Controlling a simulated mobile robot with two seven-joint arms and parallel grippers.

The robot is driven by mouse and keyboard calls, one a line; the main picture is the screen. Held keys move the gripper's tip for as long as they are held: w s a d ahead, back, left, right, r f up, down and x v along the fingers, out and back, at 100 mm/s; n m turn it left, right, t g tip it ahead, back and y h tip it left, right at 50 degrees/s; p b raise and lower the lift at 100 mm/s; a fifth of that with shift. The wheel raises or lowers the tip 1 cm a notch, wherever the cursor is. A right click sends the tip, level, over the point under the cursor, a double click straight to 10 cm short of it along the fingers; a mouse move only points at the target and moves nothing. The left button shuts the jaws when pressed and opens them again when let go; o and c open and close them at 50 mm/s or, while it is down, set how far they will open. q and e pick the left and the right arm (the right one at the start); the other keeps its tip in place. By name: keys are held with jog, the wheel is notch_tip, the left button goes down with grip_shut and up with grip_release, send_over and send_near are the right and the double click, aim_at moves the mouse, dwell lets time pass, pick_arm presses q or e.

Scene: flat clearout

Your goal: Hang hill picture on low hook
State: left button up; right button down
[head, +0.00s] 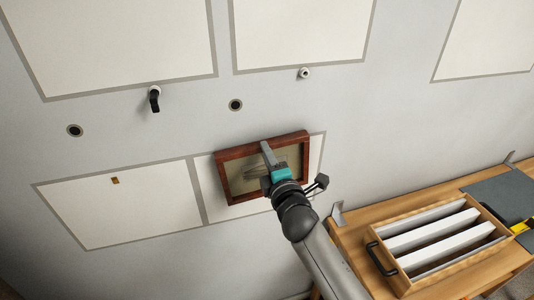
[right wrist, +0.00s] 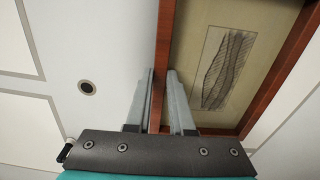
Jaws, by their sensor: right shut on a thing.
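The framed picture (head: 243,178) has a red-brown wooden frame, a beige mat and a small line drawing of wavy layered shapes. My right gripper (head: 267,148) is shut on one side of its frame; the frame bar stands between the fingers in the right wrist view (right wrist: 160,75). The picture is tilted in front of a lower right wall panel and covers part of it. I cannot tell whether it touches the wall. A small brass-coloured hook (head: 115,180) sits on the lower left panel. Anything behind the picture is hidden. My left gripper is not in view.
A black hook (head: 154,99) and a white knob (head: 304,73) stick out above. Two dark round wall fittings (head: 235,105) (head: 75,130) are nearby. A wooden bench (head: 351,235) at lower right bears a slotted wooden crate (head: 400,272). The wall left of the picture is mostly clear.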

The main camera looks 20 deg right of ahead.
jog(key=shift+f+b, duration=0.85)
jog(key=shift+f, duration=0.05)
dwell(0.3)
jog(key=c, duration=0.9)
grip_release()
jog(key=shift+s+d, duration=0.1)
jog(key=shift+o, duration=1)
jog(key=shift+f, duration=0.15)
jog(key=s+b, duration=0.1)
jog(key=s, duration=1.4)
jog(key=shift+d, duration=0.25)
